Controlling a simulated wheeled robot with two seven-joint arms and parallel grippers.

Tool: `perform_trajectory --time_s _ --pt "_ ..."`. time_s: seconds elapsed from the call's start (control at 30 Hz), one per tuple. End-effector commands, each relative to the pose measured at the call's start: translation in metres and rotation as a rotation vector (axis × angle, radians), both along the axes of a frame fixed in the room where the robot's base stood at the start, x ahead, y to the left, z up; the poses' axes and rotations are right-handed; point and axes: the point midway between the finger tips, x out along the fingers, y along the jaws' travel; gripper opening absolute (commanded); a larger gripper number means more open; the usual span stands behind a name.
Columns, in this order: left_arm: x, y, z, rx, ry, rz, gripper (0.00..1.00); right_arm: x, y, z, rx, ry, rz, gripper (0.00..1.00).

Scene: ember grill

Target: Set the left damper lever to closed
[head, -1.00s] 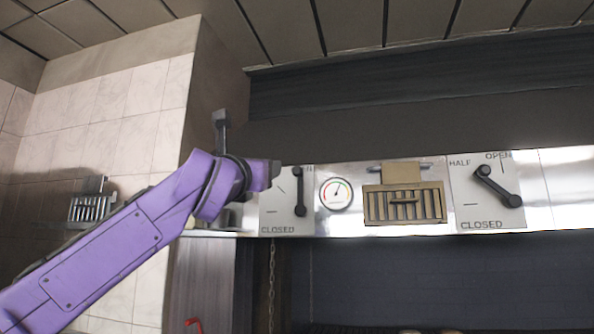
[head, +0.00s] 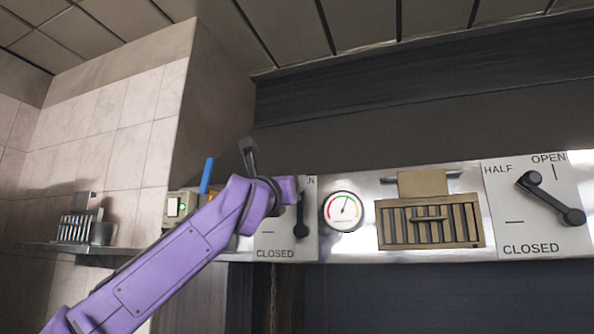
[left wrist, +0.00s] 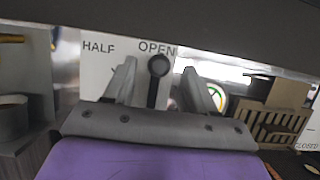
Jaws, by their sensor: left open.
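The left damper lever (head: 301,216) is a black bar on a white plate (head: 272,240) marked CLOSED at the bottom. It points straight up from its lower pivot. In the left wrist view the lever's round knob (left wrist: 158,65) is just below the word OPEN, with HALF to its left. My left gripper (left wrist: 159,72) is open, with one finger on each side of the lever; I cannot tell whether either touches it. In the head view my purple left wrist (head: 262,200) covers part of the plate and the lever's upper end. My right gripper is not in view.
A round gauge (head: 343,211) and a slatted brass vent (head: 430,222) are right of the plate. The right damper lever (head: 552,198) points up-left toward HALF. A shelf (head: 70,250) with a rack and a cup is on the left wall.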

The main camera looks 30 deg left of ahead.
Motion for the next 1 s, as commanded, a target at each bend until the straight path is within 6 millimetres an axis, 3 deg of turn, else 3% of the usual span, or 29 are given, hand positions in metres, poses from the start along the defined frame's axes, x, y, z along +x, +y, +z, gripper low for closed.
perform_trajectory --time_s 0.03,0.2,0.57,0.73,1.0 --pt "0.012 0.003 0.012 -0.002 0.005 0.001 0.56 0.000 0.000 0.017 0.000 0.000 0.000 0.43" --pt "0.037 0.008 0.019 -0.001 0.004 -0.001 0.56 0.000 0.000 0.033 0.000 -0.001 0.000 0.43" --pt "0.045 0.008 0.017 0.000 0.002 -0.004 0.56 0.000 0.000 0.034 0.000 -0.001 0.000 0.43" --pt "0.045 0.008 0.017 0.000 0.002 -0.004 0.00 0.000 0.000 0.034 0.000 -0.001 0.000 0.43" --pt "0.046 0.008 0.017 -0.014 0.000 -0.007 0.00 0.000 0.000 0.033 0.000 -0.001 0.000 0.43"
